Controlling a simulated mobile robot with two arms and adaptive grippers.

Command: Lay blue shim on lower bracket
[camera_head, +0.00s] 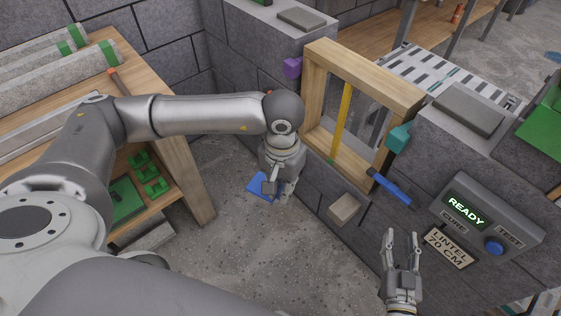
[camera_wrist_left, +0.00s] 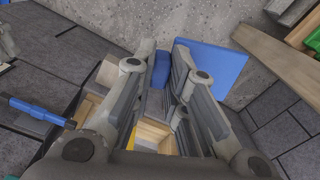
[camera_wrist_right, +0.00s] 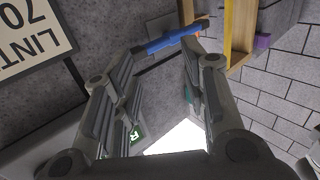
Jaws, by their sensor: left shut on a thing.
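The blue shim (camera_head: 257,186) is a flat blue plate held off the floor by my left gripper (camera_head: 277,190). In the left wrist view the shim (camera_wrist_left: 212,68) shows beyond the fingers, with a darker blue piece between the fingertips. My left gripper is shut on it, left of a beige block (camera_head: 344,207) that juts from the wall below the wooden frame. This block may be the lower bracket; no label shows. My right gripper (camera_head: 401,238) is open and empty, below a blue bar (camera_head: 390,188) on the wall; the bar also shows in the right wrist view (camera_wrist_right: 170,40).
The wooden frame (camera_head: 313,62) with a yellow strip stands in the block wall, a purple piece (camera_head: 292,67) and a teal piece (camera_head: 398,137) beside it. A control box (camera_head: 487,215) reads READY. A wooden bench (camera_head: 183,180) stands left. Floor between is clear.

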